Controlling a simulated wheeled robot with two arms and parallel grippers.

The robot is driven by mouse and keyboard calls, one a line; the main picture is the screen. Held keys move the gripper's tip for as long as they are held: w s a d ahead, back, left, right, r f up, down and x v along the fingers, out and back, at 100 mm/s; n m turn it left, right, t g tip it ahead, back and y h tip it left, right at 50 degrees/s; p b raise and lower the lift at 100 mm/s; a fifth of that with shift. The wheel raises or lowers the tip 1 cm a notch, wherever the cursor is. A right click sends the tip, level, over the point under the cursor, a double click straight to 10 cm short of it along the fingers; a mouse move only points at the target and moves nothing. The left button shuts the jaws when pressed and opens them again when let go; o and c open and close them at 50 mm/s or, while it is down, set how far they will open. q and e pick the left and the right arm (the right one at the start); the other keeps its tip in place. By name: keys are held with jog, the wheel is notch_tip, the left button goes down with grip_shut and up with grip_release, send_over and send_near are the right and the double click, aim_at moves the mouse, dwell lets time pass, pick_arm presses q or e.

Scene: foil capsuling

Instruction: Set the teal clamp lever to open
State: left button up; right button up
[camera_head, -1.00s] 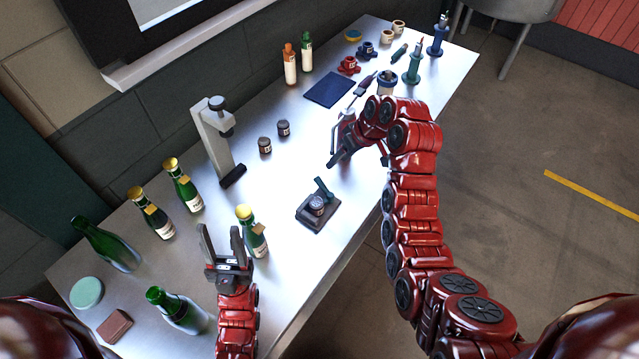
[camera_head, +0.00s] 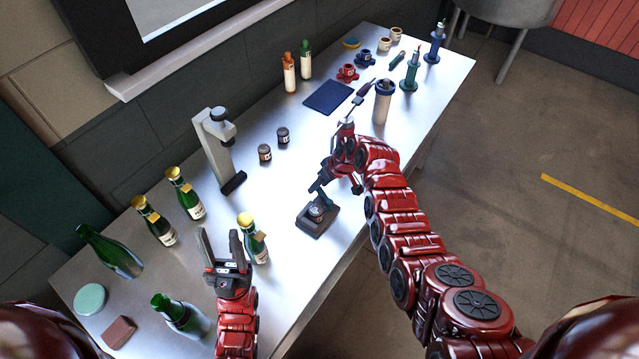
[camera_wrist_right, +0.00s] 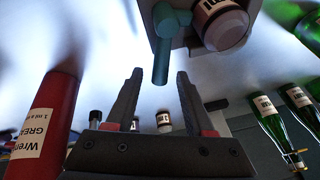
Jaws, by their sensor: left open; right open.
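The clamp (camera_head: 317,222) is a small dark block near the table's front edge, with a labelled jar (camera_head: 319,209) seated in it. Its teal lever (camera_wrist_right: 164,45) shows in the right wrist view, hanging from a round pivot beside the jar (camera_wrist_right: 220,24). My right gripper (camera_wrist_right: 159,76) is open, and the lever's free end appears between its fingertips; I cannot tell whether they touch. In the head view my right gripper (camera_head: 325,178) partly hides the lever. My left gripper (camera_head: 220,240) is open and empty, beside a gold-topped bottle.
A red grease container (camera_wrist_right: 45,125) stands close beside my right gripper in the wrist view. Green bottles (camera_head: 185,193) stand at the left. A grey press stand (camera_head: 215,150) and two small jars (camera_head: 265,153) are behind the clamp. A dark blue mat (camera_head: 328,97) lies farther back.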

jog(key=shift+a+f, duration=0.1)
jog(key=shift+f, duration=0.25)
grip_shut()
dwell(1.3)
